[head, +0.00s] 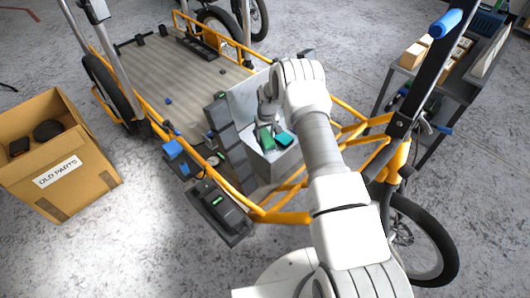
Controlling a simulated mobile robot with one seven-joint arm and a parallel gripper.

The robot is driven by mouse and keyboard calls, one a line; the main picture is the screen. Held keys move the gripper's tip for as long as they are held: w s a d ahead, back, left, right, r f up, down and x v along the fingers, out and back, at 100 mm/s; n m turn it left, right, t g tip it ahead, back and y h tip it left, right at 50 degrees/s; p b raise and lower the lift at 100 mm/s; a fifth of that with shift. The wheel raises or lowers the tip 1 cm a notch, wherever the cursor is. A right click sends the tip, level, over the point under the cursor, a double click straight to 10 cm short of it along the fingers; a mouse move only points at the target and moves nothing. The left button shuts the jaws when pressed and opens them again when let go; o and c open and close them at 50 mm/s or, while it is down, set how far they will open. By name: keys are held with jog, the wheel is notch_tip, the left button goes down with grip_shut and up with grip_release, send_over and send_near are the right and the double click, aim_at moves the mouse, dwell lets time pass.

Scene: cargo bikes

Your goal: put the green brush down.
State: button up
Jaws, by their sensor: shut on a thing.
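The green brush (265,139) shows as a small dark green block just below my gripper (266,122). My gripper points down over a light grey open box (285,164) on the orange cargo bike. It is shut on the green brush. The brush is inside the box's outline; I cannot tell whether it touches the box floor. A teal item (284,139) is close to its right in the box. My arm covers the box's right side.
Dark grey battery-like blocks (228,135) stand along the box's left side. The wooden cargo deck (190,85) is mostly bare. A cardboard box labelled "OLD PARTS" (92,180) stands at left. A grey cart (455,82) with small boxes stands at upper right.

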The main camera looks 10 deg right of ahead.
aim_at(265, 154)
notch_tip(265, 154, down, 7)
jog(key=shift+f+b, duration=0.2)
jog(key=shift+b, duration=1)
jog(key=shift+f, duration=0.1)
jog(key=o, duration=1.2)
